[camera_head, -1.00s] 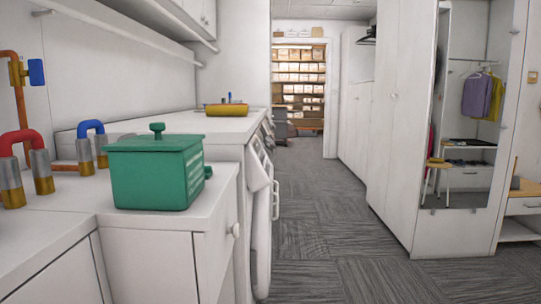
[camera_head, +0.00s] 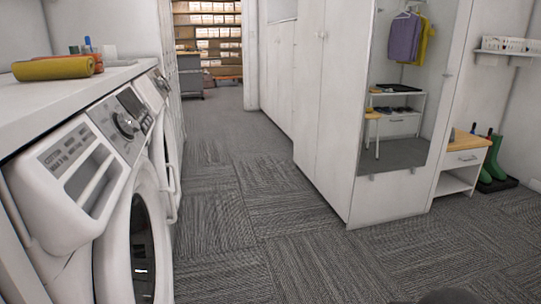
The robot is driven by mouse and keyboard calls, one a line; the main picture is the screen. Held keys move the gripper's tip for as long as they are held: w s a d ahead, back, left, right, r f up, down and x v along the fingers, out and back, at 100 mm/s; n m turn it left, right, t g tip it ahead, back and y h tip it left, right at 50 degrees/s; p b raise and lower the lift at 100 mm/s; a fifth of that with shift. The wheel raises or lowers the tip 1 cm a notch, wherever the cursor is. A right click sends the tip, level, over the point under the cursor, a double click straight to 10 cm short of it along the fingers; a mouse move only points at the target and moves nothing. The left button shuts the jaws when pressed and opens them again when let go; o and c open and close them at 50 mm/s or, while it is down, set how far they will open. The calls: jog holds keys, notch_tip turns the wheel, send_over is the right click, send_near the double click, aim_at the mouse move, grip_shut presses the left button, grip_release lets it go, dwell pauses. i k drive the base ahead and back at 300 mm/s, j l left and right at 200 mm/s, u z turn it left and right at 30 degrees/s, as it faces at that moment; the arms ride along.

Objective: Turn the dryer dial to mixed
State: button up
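A white front-loading machine (camera_head: 75,190) stands at the left, with a dark round door and a pulled-out or protruding drawer front. Its dark panel carries a round dial (camera_head: 126,124) near the top front edge. A second white machine (camera_head: 160,110) stands just beyond it, with its own control panel (camera_head: 160,79). I cannot tell from this view which one is the dryer, and the dial markings are too small to read. My gripper is not in view.
A white counter (camera_head: 60,95) above the machines holds a yellow rolled item (camera_head: 53,68). Grey carpet (camera_head: 265,220) leaves a clear aisle. A white wardrobe with a mirror (camera_head: 410,110) stands at right, beside a bench (camera_head: 462,165) and green boots (camera_head: 493,160). Shelves (camera_head: 208,35) stand far back.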

aim_at(161, 83)
jog(key=i+u, duration=0.1)
jog(key=i, duration=0.55)
jog(key=i+l+u, duration=0.1)
jog(key=i, duration=0.5)
jog(key=i+l+u, duration=0.1)
jog(key=i, duration=0.55)
jog(key=l, duration=0.1)
